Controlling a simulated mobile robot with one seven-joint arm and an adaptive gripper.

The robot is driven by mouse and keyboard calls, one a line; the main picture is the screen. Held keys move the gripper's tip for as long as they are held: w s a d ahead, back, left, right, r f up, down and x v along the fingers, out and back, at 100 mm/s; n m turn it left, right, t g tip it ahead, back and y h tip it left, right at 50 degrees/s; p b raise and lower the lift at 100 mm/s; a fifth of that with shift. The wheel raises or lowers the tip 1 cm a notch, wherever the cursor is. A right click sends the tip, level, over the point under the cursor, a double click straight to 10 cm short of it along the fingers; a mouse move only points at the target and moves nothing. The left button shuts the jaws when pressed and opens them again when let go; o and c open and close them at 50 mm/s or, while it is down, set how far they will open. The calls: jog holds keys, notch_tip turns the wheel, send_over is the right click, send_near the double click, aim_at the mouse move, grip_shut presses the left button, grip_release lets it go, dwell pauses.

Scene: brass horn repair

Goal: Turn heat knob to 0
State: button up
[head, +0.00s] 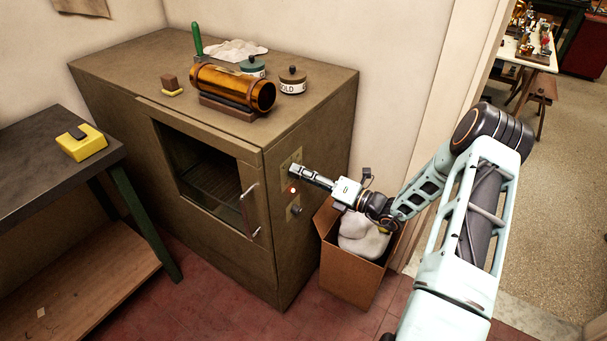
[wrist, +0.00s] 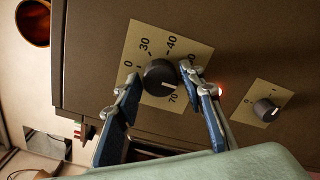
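The heat knob (wrist: 158,75) is black and round, on a pale dial plate (wrist: 143,46) marked with numbers including 0, 30, 40 and 70. Its white pointer line lies at the lower right of its face, near the 70. In the wrist view my gripper (wrist: 160,80) is open, with one finger on each side of the knob. I cannot tell whether either fingertip touches it. In the head view my gripper (head: 294,171) reaches to the upper plate on the oven's side and hides the knob.
A smaller knob (wrist: 266,109), marked 0 and 1, sits beside a lit red lamp (head: 292,190). The brown oven (head: 215,235) carries a brass cylinder (head: 232,86) and jars on top. An open cardboard box (head: 349,276) stands below my wrist.

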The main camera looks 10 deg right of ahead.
jog(key=c, duration=0.7)
jog(key=shift+n, duration=0.3)
jog(key=shift+s+a+f+n+b, duration=0.1)
jog(key=shift+n+b, duration=7.35)
jog(key=shift+n, duration=1.35)
jog(key=shift+s+f+n+b, duration=0.1)
jog(key=shift+n+b, duration=7.35)
jog(key=shift+n, duration=1.35)
jog(key=shift+r, duration=0.1)
